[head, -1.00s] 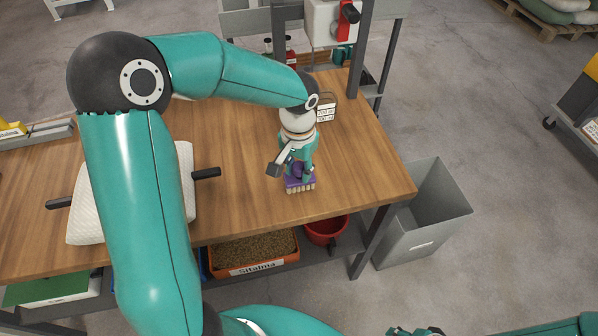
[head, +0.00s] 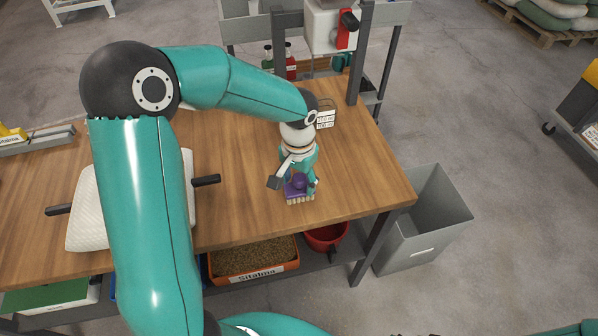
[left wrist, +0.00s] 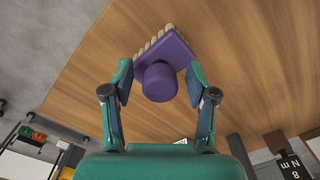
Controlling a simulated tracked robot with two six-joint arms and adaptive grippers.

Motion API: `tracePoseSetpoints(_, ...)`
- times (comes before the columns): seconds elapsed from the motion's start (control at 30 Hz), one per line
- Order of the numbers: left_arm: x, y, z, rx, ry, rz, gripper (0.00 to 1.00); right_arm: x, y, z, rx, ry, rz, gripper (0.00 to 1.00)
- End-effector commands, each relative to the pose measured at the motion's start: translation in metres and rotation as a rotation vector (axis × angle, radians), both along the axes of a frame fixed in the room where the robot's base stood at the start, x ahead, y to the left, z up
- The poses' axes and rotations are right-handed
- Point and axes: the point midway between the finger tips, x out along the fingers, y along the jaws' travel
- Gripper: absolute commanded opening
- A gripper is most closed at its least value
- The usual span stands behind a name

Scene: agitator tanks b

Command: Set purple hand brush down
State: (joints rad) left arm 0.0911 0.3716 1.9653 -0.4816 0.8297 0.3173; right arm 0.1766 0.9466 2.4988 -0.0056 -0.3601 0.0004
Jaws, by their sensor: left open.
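The purple hand brush (head: 297,190) stands on the wooden table (head: 345,190) near its front edge, its pale bristles toward the front. It also shows in the left wrist view (left wrist: 171,62), with its round knob between the fingers. My left gripper (head: 301,182) is around the knob from above. In the left wrist view my left gripper (left wrist: 160,84) is open, with a gap between each finger and the knob. My right gripper cannot be made out; only scraps of my right arm show at the bottom edge.
A white cushion-like sack (head: 88,215) lies at the left of the table. A grey bin (head: 425,220) stands on the floor at the right. Under the table are an orange crate of grain (head: 250,275) and a red bucket (head: 325,236). Bottles (head: 290,62) stand behind.

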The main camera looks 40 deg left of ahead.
Motion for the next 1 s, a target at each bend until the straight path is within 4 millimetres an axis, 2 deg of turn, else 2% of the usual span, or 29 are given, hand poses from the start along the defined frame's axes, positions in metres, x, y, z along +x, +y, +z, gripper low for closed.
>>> tracePoseSetpoints(0.17, 0.001, 0.000, 0.017, 0.001, -0.005, 0.000, 0.58, 0.000, 0.000, 0.000, 0.000, 0.000, 0.000, 0.45)
tracePoseSetpoints(0.6, 0.001, 0.000, 0.101, -0.001, -0.005, 0.001, 0.58, 0.000, 0.000, -0.003, 0.000, 0.000, 0.000, 0.45)
tracePoseSetpoints(0.8, 0.000, 0.000, 0.119, 0.000, -0.002, 0.001, 0.58, 0.000, 0.000, -0.003, 0.000, 0.000, 0.000, 0.45)
tracePoseSetpoints(1.0, -0.001, 0.001, 0.121, 0.000, 0.000, 0.002, 0.58, 0.000, 0.000, -0.003, 0.000, 0.000, 0.000, 0.45)
